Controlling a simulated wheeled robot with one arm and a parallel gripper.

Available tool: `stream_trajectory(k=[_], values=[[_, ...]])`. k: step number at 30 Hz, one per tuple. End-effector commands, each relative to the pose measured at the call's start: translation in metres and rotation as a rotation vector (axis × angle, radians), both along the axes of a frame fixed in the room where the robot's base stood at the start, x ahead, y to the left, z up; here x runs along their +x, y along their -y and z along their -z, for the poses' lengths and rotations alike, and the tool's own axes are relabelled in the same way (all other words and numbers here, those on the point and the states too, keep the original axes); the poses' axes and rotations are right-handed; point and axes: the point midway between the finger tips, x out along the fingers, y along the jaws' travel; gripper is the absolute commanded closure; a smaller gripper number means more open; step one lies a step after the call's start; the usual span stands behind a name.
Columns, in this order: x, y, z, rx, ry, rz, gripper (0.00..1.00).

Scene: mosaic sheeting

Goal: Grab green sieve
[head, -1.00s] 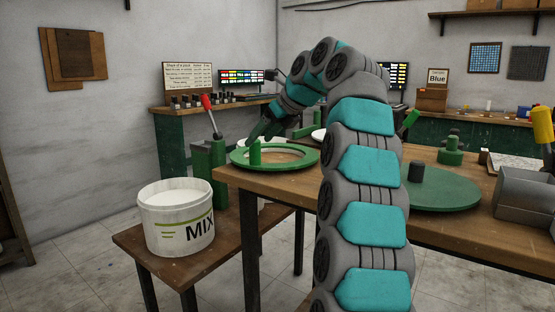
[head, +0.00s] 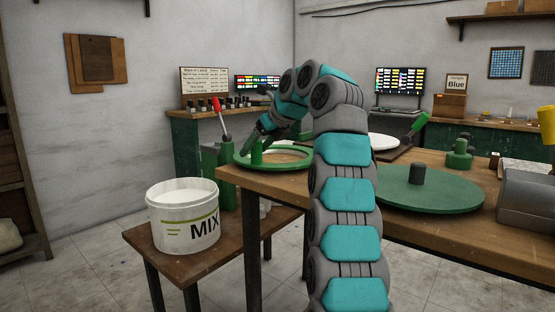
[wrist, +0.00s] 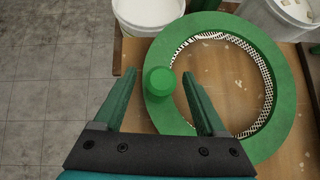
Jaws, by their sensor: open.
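The green sieve is a flat ring (head: 275,167) with an upright knob handle (head: 257,147) on its left side. It lies on the wooden table near the left corner. In the wrist view the green ring (wrist: 268,138) has white mesh around its inner edge, and its round knob (wrist: 158,81) shows from above. My gripper (wrist: 158,78) is open, with a finger on each side of the knob and gaps between. In the head view my gripper (head: 262,130) is over the sieve's left side, close to the knob; its fingertips are hard to make out.
A white MIX bucket (head: 183,230) stands on a lower table at left. A green item with a red handle (head: 222,122) stands behind it. A green disc (head: 425,192) and a grey machine (head: 528,196) occupy the right of the table. A white container (wrist: 275,22) stands beyond the ring.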

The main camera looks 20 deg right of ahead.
Motion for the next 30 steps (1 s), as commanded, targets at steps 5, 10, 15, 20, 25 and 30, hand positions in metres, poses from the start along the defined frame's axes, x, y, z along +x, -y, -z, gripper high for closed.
stream_trajectory(k=[5,10,15,20,25,30], values=[[0.0000,0.0002,0.0001,0.000,0.000,0.000,0.44],[0.0000,0.0003,0.0003,-0.001,-0.001,0.000,0.64],[0.0001,0.0003,0.0004,-0.001,-0.001,0.000,0.83],[0.0001,0.0003,0.0005,-0.001,-0.001,0.000,1.00],[0.0001,0.0003,0.0006,-0.001,-0.001,0.000,1.00],[0.0001,0.0003,0.0006,-0.001,-0.001,0.000,1.00]])
